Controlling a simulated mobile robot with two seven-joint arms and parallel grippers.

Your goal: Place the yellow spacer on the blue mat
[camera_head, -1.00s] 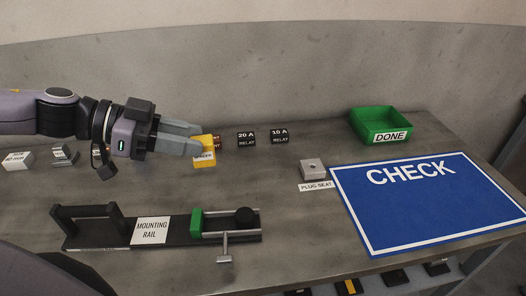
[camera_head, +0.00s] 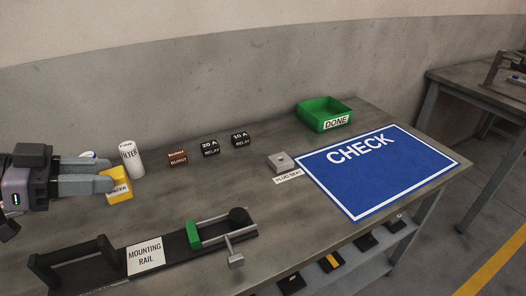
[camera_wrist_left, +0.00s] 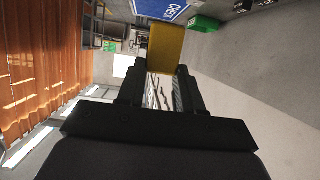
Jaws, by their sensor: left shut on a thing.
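The yellow spacer (camera_head: 118,187) is a small labelled block at the left of the bench in the head view. My left gripper (camera_head: 112,182) comes in from the left and is shut on it. The left wrist view also shows the yellow spacer (camera_wrist_left: 166,48) between the fingertips (camera_wrist_left: 160,72). I cannot tell whether the spacer touches the bench. The blue mat (camera_head: 343,192), marked CHECK, lies flat at the right of the bench, well apart from the gripper. Its visible top is empty. My right gripper is not in view.
The mounting rail (camera_head: 100,266) lies in front.

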